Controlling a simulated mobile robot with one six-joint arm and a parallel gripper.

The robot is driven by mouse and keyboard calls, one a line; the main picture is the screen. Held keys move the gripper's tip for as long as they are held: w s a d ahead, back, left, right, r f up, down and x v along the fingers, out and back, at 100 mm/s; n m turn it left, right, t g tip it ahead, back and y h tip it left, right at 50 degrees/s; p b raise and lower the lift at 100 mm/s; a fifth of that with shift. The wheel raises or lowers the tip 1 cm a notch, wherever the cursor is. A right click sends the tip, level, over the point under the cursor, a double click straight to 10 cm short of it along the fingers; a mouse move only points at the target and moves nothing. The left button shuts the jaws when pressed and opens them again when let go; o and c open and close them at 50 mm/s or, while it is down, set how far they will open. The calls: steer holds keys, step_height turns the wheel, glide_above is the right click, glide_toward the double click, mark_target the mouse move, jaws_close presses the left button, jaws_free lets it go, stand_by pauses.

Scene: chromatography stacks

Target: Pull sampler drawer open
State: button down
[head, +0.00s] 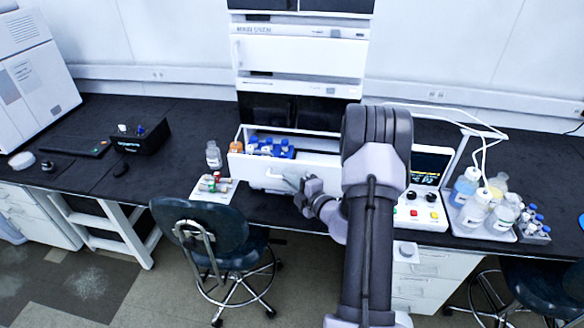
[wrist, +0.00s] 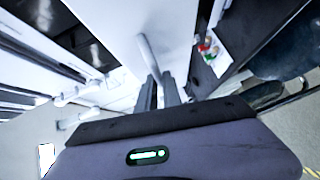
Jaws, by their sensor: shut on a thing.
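The sampler drawer (head: 250,169) is a white drawer low in the instrument stack (head: 300,55). In the head view it stands pulled out over the bench edge, with vials inside. My gripper (head: 300,188) is at the drawer's front face, on its handle. In the wrist view the two dark fingers (wrist: 160,92) are shut on the pale handle bar (wrist: 149,55). My arm hides the right part of the drawer in the head view.
A white tray (head: 203,194) with colored-capped tubes and a bottle (head: 213,154) stand left of the drawer. A chair (head: 215,235) is below left. Bottles on a tray (head: 505,234) and a control box (head: 428,218) are to the right.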

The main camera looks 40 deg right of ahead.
steer(key=shift+s+a, duration=1.65)
steer(key=shift+a, duration=0.3)
steer(key=c, duration=1.5)
jaws_free()
steer(key=s+a+r+p, duration=0.1)
steer(key=s+r+p, duration=0.1)
steer(key=s, duration=1.5)
steer(key=shift+r, duration=0.3)
steer(key=shift+s+a, duration=0.1)
